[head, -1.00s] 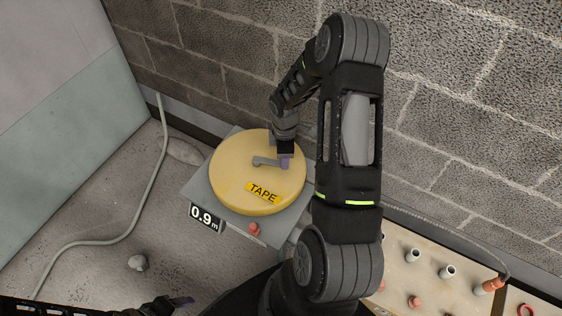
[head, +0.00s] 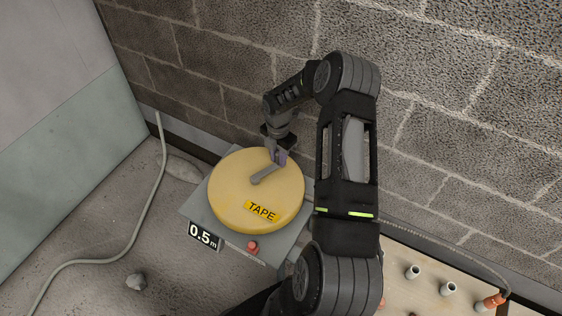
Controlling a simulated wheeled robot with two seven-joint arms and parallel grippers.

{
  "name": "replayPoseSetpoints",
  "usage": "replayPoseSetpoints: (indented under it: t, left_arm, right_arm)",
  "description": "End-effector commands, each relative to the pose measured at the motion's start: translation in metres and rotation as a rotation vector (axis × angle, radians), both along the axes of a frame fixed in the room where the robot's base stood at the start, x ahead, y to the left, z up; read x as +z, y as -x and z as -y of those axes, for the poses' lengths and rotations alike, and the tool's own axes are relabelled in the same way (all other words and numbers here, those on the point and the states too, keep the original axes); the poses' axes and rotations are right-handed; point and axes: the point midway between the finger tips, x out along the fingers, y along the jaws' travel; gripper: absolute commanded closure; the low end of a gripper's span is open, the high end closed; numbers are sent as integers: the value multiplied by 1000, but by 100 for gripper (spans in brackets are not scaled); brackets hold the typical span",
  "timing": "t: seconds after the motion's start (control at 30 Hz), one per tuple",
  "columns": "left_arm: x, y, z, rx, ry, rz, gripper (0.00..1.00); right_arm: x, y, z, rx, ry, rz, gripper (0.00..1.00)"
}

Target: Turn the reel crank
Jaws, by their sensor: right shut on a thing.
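The yellow reel (head: 232,200), labelled TAPE, lies flat on a grey base (head: 199,208). A grey crank arm (head: 264,174) runs from the reel's middle to the upper right, ending in a purple handle (head: 282,158). My right gripper (head: 279,156) is shut on that handle near the reel's far edge. The gripper partly hides the handle. A display (head: 203,236) on the base's front reads 0.5 m. A red button (head: 252,246) sits on the base near the display. My left gripper is not in view.
A block wall (head: 460,130) stands close behind the reel. A pale hose (head: 150,200) and a stone (head: 136,281) lie on the floor at left. A board with several pipe stubs (head: 449,289) is at lower right.

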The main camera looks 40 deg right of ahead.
Motion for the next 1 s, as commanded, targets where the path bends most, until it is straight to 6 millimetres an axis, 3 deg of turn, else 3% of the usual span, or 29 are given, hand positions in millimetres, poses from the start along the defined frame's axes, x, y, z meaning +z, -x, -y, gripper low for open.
replayPoseSetpoints:
  t: [0.63, 0.67, 0.9, 1.0]
  left_arm:
    - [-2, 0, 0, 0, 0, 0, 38]
    - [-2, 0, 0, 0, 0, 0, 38]
    - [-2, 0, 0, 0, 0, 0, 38]
    - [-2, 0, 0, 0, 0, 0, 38]
  right_arm:
    - [2, -12, 0, -4, 1, 11, 100]
    - [2, -12, 0, -4, 1, 11, 76]
    - [1, -11, 0, -4, 0, 7, 56]
    - [1, -10, 0, -4, 0, 6, 55]
